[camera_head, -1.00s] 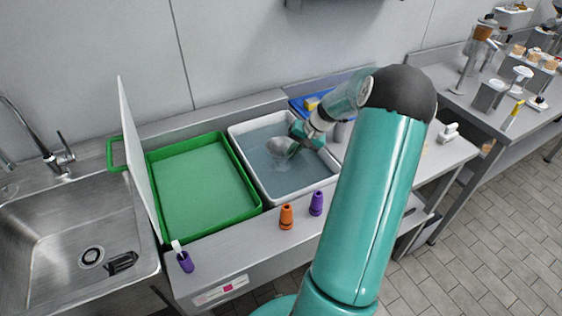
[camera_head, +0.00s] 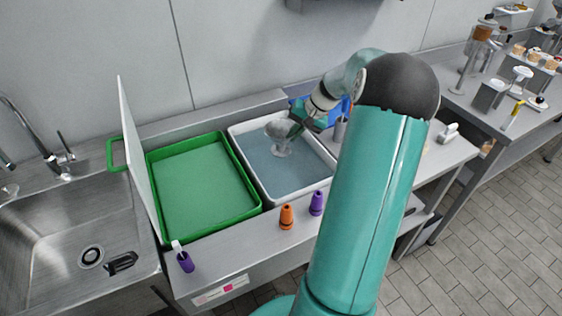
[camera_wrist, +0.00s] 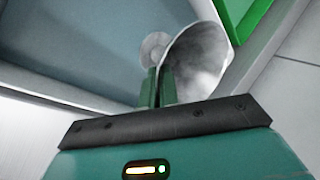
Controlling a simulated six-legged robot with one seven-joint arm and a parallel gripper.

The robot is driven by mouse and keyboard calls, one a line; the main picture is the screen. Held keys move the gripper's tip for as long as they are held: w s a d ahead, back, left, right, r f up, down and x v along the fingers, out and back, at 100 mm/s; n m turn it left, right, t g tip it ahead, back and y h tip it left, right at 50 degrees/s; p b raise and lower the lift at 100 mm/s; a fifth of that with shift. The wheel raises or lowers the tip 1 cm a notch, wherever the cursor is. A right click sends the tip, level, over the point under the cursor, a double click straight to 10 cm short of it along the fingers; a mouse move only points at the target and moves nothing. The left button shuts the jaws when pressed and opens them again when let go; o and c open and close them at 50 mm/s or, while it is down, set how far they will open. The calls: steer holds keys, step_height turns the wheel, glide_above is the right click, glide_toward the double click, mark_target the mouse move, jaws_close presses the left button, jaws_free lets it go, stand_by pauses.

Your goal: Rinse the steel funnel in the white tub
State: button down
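The steel funnel (camera_head: 280,132) is over the white tub (camera_head: 309,190), which holds bluish water. Its wide mouth faces up and is tilted, and its narrow end points down toward the water. I cannot tell whether that end touches the water. My gripper (camera_head: 296,130) is at the funnel's right side. In the wrist view my gripper's two green fingers (camera_wrist: 157,88) close on the side of the funnel (camera_wrist: 198,62), whose grey cone lies beyond them. The fingertips are partly hidden by the funnel.
A green tray (camera_head: 250,212) stands left of the tub, with a white upright board (camera_head: 138,160) at its left edge and a sink (camera_head: 70,230) beyond. A blue container is partly hidden behind my arm.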

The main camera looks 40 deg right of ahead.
steer(key=shift+r, duration=2.7)
steer(key=shift+r, duration=1.95)
steer(key=shift+s, duration=0.15)
